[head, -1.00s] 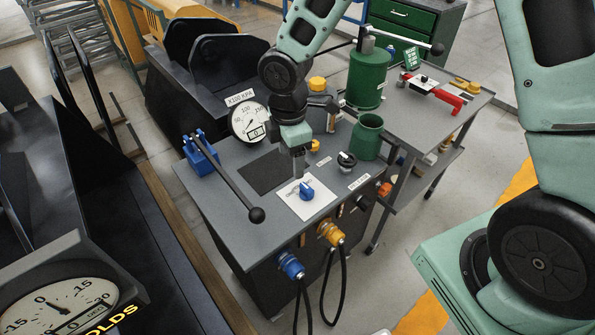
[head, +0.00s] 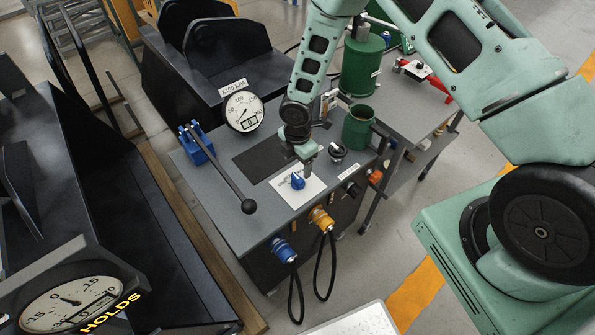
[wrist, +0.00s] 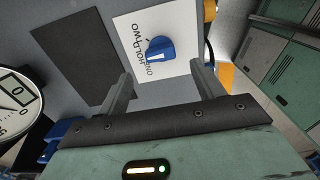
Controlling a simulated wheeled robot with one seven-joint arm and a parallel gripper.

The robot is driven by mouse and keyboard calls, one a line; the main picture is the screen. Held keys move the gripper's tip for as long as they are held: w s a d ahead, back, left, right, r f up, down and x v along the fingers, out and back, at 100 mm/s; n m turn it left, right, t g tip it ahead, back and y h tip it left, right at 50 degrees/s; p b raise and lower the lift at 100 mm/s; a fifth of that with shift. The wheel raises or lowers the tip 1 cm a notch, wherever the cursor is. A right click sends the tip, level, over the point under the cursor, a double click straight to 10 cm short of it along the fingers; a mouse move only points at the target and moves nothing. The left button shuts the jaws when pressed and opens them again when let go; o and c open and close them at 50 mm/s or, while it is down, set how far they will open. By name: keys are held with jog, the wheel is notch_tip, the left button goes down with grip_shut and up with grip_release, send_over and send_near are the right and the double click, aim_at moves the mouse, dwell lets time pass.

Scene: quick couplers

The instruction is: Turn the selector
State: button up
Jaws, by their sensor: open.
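The selector is a blue knob (head: 297,180) on a white plate (head: 312,191) on the grey bench top. In the wrist view the knob (wrist: 160,50) sits on the plate (wrist: 183,18), with the words ONE, HOLD and TWO printed beside it. The knob's pointer lies toward the lettering side. Nothing is held.
A black lever (head: 222,172) on a blue base rises left of the plate. A round gauge (head: 244,112) stands behind. A black knob (head: 337,151) and a green cylinder (head: 359,128) are to the right. Blue (head: 284,251) and yellow (head: 320,219) couplers with hoses are on the front.

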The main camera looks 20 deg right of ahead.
aim_at(297, 177)
jog(key=shift+f+p, duration=0.8)
jog(key=shift+f, duration=2.35)
jog(key=c, duration=1)
